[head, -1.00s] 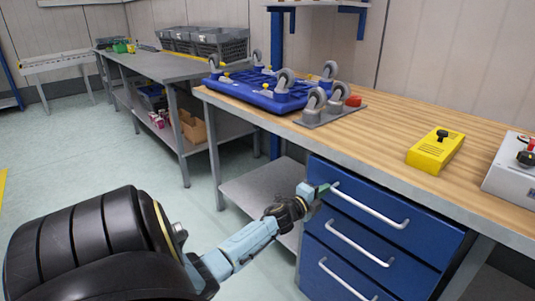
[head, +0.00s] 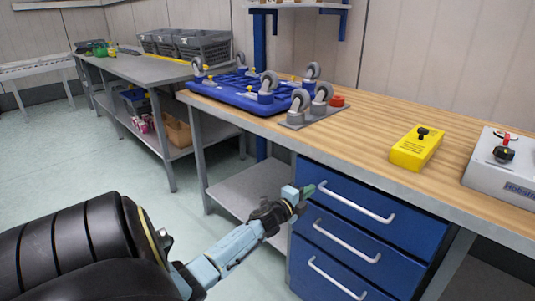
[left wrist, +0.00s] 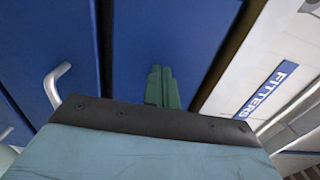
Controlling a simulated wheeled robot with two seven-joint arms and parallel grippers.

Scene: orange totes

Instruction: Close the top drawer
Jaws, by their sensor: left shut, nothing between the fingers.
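The top drawer (head: 375,225) is the uppermost of three blue drawers under the wooden worktop, each with a white bar handle. Its front looks about level with the fronts below; a small gap cannot be ruled out. My left gripper (head: 307,191) is shut and empty, at the left end of the top drawer's front, beside the left end of its handle (head: 350,203). In the left wrist view, the green fingers (left wrist: 161,86) are together in front of a blue drawer face (left wrist: 190,40). Whether they touch it is unclear. My right gripper is out of view.
The wooden worktop (head: 370,135) overhangs the drawers. It holds a blue wheeled frame (head: 245,92), a yellow box (head: 416,149) and a grey control box (head: 500,165). A grey lower shelf (head: 250,190) lies left of the drawers. Floor at left is clear.

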